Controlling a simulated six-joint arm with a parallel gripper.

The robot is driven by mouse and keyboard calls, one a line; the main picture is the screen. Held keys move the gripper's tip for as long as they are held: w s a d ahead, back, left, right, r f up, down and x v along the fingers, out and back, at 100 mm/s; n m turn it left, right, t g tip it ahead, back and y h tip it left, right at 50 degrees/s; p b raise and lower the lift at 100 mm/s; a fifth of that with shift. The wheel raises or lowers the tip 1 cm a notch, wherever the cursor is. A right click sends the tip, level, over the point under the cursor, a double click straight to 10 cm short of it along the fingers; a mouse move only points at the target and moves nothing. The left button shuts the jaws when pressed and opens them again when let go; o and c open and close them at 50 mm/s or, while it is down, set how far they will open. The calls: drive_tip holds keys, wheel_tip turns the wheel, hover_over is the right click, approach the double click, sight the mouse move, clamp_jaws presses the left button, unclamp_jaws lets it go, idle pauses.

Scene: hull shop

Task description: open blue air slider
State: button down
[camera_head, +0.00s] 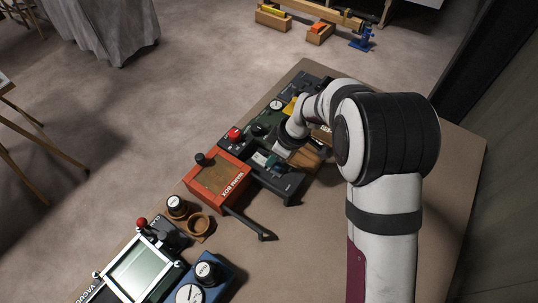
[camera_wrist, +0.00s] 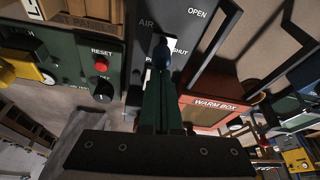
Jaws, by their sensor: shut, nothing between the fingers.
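The air slider panel is a dark grey plate (camera_wrist: 205,35) marked AIR, OPEN and SHUT in the wrist view. Its blue slider knob (camera_wrist: 163,54) stands beside the SHUT mark, with OPEN toward the upper right. My gripper (camera_wrist: 160,76) is shut, its green fingers together, with the tips right at the blue knob. I cannot tell whether they touch it. In the head view my gripper (camera_head: 272,160) is low over the dark panel (camera_head: 284,184), and the knob cannot be made out there.
The orange warm box (camera_head: 217,184) stands beside the panel; its label also shows in the wrist view (camera_wrist: 216,107). A dark handle bar (camera_head: 250,224) juts from its front. On the other side is a green panel with a red RESET button (camera_wrist: 101,64) and black knob (camera_wrist: 102,91).

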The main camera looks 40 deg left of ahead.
sight(280, 173)
drive_tip(key=shift+d, duration=2.05)
drive_tip(key=a, duration=0.3)
drive_tip(key=shift+s+a, duration=0.2)
drive_tip(key=shift+s, duration=0.1)
drive_tip(key=shift+a+r, duration=0.25)
drive_tip(key=shift+r, duration=0.45)
drive_tip(key=v, duration=0.8)
drive_tip(key=shift+d+r, duration=0.2)
drive_tip(key=shift+r, duration=0.2)
